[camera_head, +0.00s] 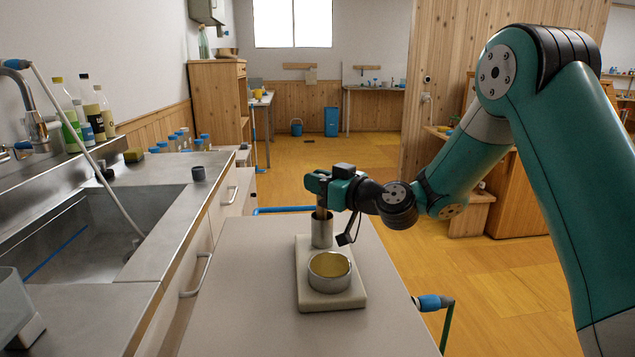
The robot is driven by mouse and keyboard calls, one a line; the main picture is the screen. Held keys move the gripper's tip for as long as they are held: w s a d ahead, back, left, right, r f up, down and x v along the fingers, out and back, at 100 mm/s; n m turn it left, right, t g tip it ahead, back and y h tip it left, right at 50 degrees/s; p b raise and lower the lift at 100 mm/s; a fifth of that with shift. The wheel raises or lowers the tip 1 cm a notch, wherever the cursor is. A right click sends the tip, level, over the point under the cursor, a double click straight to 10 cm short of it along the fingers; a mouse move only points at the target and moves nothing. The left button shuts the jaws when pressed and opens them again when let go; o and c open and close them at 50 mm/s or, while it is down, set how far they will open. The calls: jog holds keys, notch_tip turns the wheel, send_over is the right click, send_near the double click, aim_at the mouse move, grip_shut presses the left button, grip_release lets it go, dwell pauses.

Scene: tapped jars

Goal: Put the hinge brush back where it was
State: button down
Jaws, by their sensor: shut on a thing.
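My gripper (322,199) is above the tall metal cup (321,232), pointing down. It is shut on a short brownish handle (321,212), which seems to be the hinge brush. The lower end of the brush is hidden at or behind the cup's rim; I cannot tell whether it is inside the cup or just above it. The cup stands at the back of a pale board (345,300). A wide, low metal tin (329,272) with a yellowish inside stands in front of it on the same board.
The board lies on a grey worktop (250,300) with free room left of it. A blue-ended tap (432,302) sticks out at the right edge.

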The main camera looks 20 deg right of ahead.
jog(key=shift+f, duration=0.1)
jog(key=c, duration=1.1)
grip_release()
